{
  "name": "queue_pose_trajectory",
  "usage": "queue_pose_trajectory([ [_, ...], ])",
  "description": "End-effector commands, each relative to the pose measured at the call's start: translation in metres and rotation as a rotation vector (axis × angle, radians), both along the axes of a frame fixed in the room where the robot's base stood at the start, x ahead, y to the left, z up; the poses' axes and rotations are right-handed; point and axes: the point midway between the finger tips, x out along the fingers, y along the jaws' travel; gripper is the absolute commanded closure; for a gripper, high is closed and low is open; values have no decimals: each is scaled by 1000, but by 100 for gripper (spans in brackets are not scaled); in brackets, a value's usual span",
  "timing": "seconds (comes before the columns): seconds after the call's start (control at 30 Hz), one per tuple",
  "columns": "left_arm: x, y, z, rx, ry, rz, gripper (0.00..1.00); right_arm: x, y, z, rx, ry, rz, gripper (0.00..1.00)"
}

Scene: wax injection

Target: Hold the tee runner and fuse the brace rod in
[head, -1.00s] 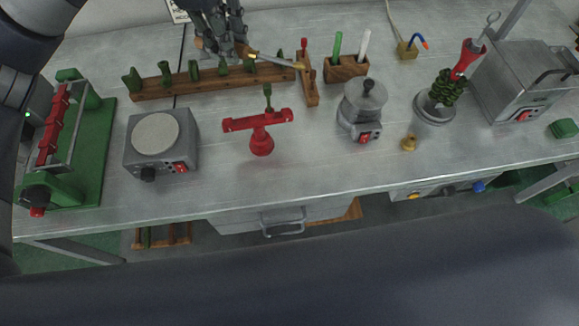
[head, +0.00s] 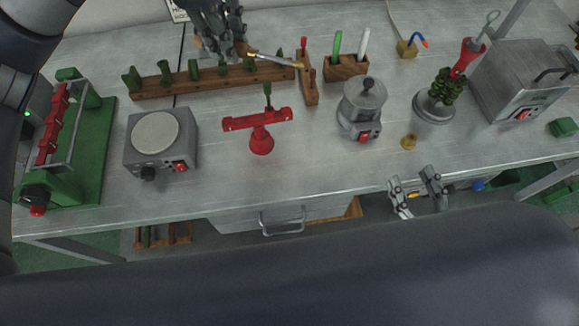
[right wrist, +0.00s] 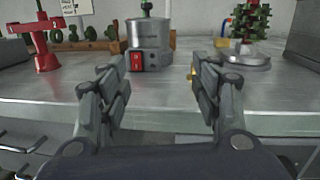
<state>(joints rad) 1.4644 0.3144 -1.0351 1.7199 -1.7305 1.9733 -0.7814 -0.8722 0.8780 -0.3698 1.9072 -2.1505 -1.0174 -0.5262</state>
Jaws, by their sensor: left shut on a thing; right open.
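A red tee-shaped piece (head: 240,123) on a red round foot stands mid-table, apparently the tee runner. A short green rod (head: 267,92) rises upright at its middle; whether it is fused there I cannot tell. The red piece also shows at the upper left of the right wrist view (right wrist: 43,40). My left gripper (head: 226,50) is at the back over the wooden rack, shut on a slim tool with a brass-coloured shaft (head: 270,58). My right gripper (head: 412,180) is open and empty at the table's front edge. I cannot single out the brace rod.
A wooden rack (head: 150,90) with green pieces lies behind. A grey hotplate (head: 135,160) stands left, a grey pot with a red switch (head: 362,110) right, near a small brass piece (head: 408,142). A green tree (head: 440,92) stands farther right. The front middle table is clear.

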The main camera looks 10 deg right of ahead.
Motion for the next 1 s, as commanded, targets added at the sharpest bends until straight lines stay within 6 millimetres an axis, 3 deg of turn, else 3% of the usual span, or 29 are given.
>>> queue_pose_trajectory([
  [0.1, 0, 0, 0, 0, 0, 0, 100, 21, 35, 17, -28, -16, 68, 42],
  [0.27, 0, 0, 0, 0, 0, 0, 100, 34, 85, 3, -27, 37, 96, 42],
  [0.4, 0, 0, 0, 0, 0, 0, 100, 46, 139, -4, -11, 75, 144, 42],
  [0.6, 0, 0, 0, 0, 0, 0, 100, 63, 220, 6, 8, 89, 250, 42],
  [0.73, 0, 0, 0, 0, 0, 0, 100, 67, 249, 13, 12, 86, 297, 42],
  [1.0, 0, 0, 0, -1, -1, 0, 100, 85, 269, 17, 13, 82, 315, 42],
])
